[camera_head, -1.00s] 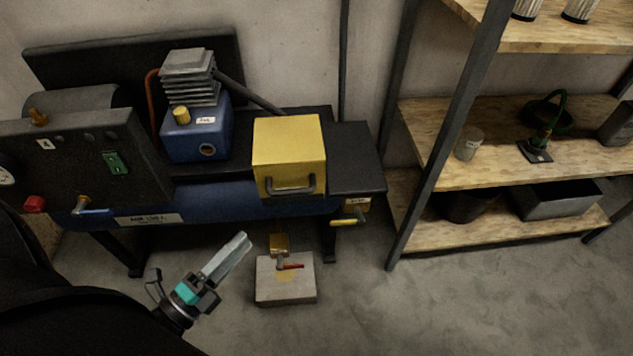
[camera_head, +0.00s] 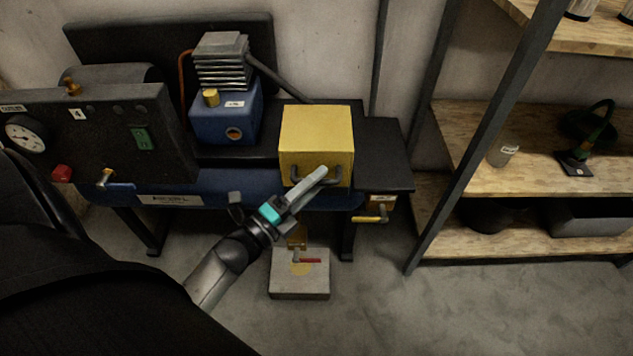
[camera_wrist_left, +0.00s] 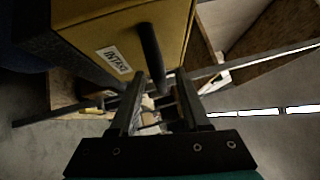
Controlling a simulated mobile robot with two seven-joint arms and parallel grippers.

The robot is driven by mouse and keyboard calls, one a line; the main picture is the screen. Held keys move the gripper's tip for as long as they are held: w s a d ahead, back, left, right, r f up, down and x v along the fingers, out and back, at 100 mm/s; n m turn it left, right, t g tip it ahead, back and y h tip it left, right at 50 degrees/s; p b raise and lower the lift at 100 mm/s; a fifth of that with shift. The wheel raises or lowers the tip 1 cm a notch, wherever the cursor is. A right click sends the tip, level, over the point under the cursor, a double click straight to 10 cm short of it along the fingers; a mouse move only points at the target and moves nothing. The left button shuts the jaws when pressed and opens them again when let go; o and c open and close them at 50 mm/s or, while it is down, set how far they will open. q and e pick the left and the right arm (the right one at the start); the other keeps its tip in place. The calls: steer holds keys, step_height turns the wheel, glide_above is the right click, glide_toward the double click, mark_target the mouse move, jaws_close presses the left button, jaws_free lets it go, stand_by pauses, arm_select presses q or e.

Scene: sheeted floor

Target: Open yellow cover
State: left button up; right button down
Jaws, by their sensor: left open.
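The yellow cover (camera_head: 316,133) is a box-shaped lid on the black top of the compressor bench, and it looks shut. A dark bar handle (camera_head: 341,178) runs along its front face near the bottom. My left gripper (camera_head: 318,176) is at the front of the cover, its fingers overlapping the handle in the head view. In the left wrist view the cover (camera_wrist_left: 130,28) fills the top, with an "INTAKE" label, and the handle (camera_wrist_left: 151,58) reaches down towards the open fingers (camera_wrist_left: 160,105). I cannot tell whether the handle is between them. My right gripper is not in view.
A blue pump with a finned grey head (camera_head: 226,115) stands left of the cover. A control panel (camera_head: 95,135) with a gauge is further left. A grey block with a red-handled valve (camera_head: 300,282) sits on the floor below. Wooden shelving (camera_head: 500,165) stands to the right.

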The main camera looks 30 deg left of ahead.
arm_select(q)
steer(key=shift+w, duration=0.2)
jaws_close()
stand_by(0.3)
stand_by(1.1)
